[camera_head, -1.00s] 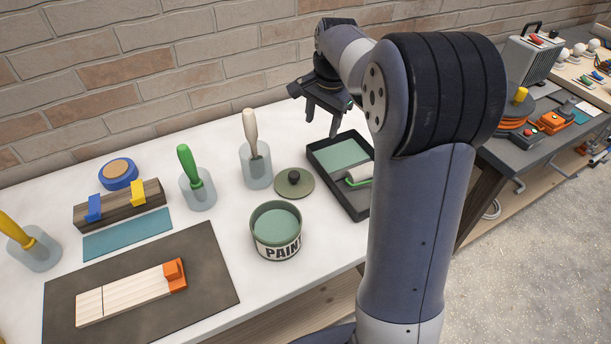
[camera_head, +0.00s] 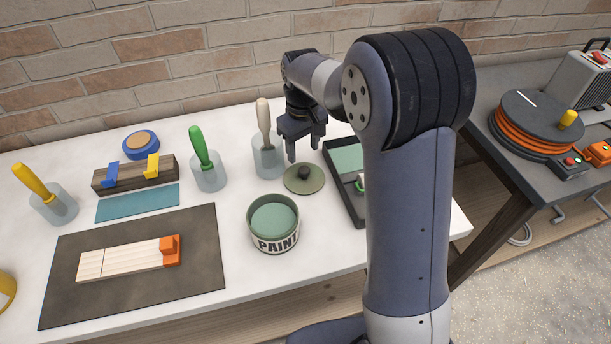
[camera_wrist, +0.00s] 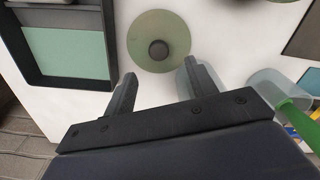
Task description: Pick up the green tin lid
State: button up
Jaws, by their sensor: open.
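The green tin lid (camera_head: 304,179) is a flat olive-green disc with a dark round knob in its middle. It lies on the white table behind the open paint tin (camera_head: 273,224). In the wrist view the lid (camera_wrist: 160,30) shows whole, just beyond my fingertips. My gripper (camera_head: 306,150) is open and empty, above the table near the lid's back edge. In the wrist view its two fingers (camera_wrist: 158,70) are spread apart with the knob roughly between their lines. Nothing of the lid is hidden in the wrist view.
A dark paint tray (camera_head: 345,190) stands close right of the lid. A clear jar with a beige-handled tool (camera_head: 267,160) stands close left, beside one finger in the wrist view. A jar with a green handle (camera_head: 207,172) is farther left. Bare white table surrounds the lid.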

aim_at(304, 169)
jog(key=shift+d+f+p, duration=0.1)
jog(key=shift+f+p, duration=0.5)
jog(key=shift+f, duration=2.8)
jog(key=c, duration=1)
